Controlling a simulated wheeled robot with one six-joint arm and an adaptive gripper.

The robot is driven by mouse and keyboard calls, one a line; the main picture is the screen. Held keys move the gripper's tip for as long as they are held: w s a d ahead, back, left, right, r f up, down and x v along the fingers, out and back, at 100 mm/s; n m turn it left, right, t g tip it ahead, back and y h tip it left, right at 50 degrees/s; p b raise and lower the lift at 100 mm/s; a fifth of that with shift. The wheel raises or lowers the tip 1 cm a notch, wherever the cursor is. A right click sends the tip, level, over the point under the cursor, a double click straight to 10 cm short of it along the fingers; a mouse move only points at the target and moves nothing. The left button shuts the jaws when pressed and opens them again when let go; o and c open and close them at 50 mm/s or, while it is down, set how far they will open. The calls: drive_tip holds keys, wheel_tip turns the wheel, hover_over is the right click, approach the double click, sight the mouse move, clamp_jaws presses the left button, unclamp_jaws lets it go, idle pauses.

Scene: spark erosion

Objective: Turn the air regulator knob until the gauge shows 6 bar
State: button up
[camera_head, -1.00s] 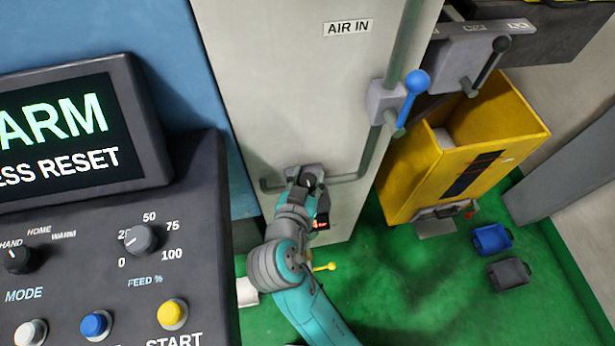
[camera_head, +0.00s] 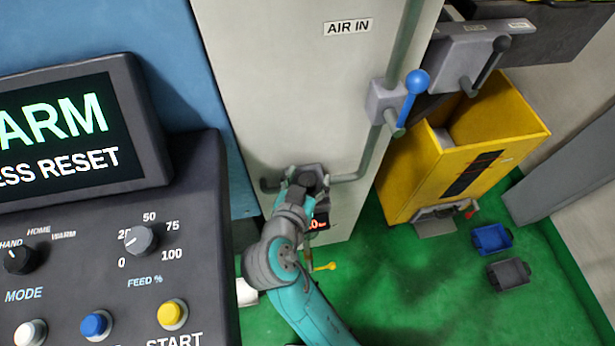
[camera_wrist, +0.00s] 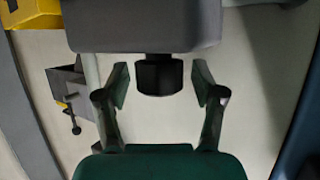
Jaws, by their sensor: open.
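The air regulator is a grey body (camera_wrist: 145,25) on the pale panel, low on the pipe; it also shows in the head view (camera_head: 312,172), mostly behind my gripper. Its black knob (camera_wrist: 160,75) points toward my gripper in the wrist view. My gripper (camera_wrist: 161,84) is open, with one finger on each side of the knob and a visible gap on both sides. In the head view my gripper (camera_head: 306,186) covers the knob. A dark display with red digits (camera_head: 317,225) sits below; only a final "0" with small unit text shows, the leading part is hidden.
An AIR IN label (camera_head: 348,27) and a blue-handled valve (camera_head: 413,95) are above on the panel. A yellow bin (camera_head: 415,185) stands to the right. A control console (camera_head: 190,230) fills the left. Blue and dark small bins lie on the green floor.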

sight(308, 179)
drive_tip(key=shift+r, duration=0.1)
wheel_tip(308, 179, up, 10)
drive_tip(key=shift+f, duration=0.1)
idle(0.3)
drive_tip(key=shift+s, duration=0.1)
idle(0.3)
